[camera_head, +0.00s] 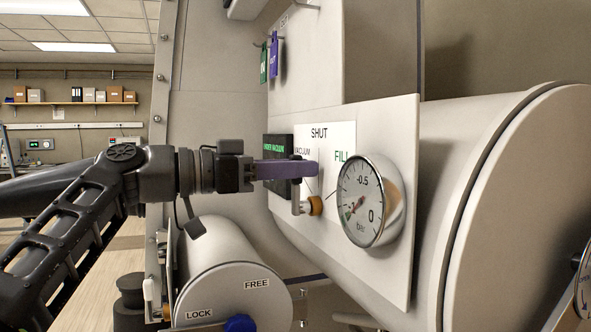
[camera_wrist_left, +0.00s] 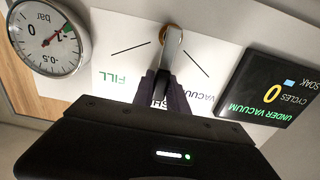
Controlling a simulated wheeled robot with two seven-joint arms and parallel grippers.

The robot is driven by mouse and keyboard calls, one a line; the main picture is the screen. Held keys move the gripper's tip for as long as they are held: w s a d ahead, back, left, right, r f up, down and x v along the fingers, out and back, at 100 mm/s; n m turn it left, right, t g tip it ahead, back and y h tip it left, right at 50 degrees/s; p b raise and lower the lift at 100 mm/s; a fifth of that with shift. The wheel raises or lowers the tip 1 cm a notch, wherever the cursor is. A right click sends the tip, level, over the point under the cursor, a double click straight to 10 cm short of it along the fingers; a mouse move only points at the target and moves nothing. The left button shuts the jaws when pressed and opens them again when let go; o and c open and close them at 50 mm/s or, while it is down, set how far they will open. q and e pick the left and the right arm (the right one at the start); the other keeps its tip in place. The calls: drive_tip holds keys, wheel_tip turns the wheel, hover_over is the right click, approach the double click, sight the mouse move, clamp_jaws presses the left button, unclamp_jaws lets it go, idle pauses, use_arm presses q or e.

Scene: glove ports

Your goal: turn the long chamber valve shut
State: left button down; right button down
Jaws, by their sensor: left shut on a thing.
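The long chamber valve (camera_head: 315,206) has a brass-coloured hub and a silver lever on the white panel. In the left wrist view the valve (camera_wrist_left: 172,48) has its lever running from the hub in between my fingers. My left gripper (camera_head: 308,170) has purple fingers and is shut on the lever; the fingers also show in the left wrist view (camera_wrist_left: 163,78). The lever points up towards the SHUT label (camera_head: 319,133), between the VACUUM and FILL marks. The fingers hide the lever's end and, in the wrist view, part of SHUT. My right gripper is not in view.
A round pressure gauge (camera_head: 364,203) juts out close to the right of the valve. A dark display (camera_head: 278,150) reading UNDER VACUUM is behind my fingers. A smaller cylinder (camera_head: 230,265) marked LOCK and FREE is below my left arm. Two tags (camera_head: 273,55) hang above.

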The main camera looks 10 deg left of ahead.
use_arm(q)
drive_tip(key=c, duration=1.3)
unclamp_jaws()
drive_tip(key=v, duration=0.7)
drive_tip(key=shift+s+a+b, duration=0.25)
drive_tip(key=shift+a+b, duration=0.1)
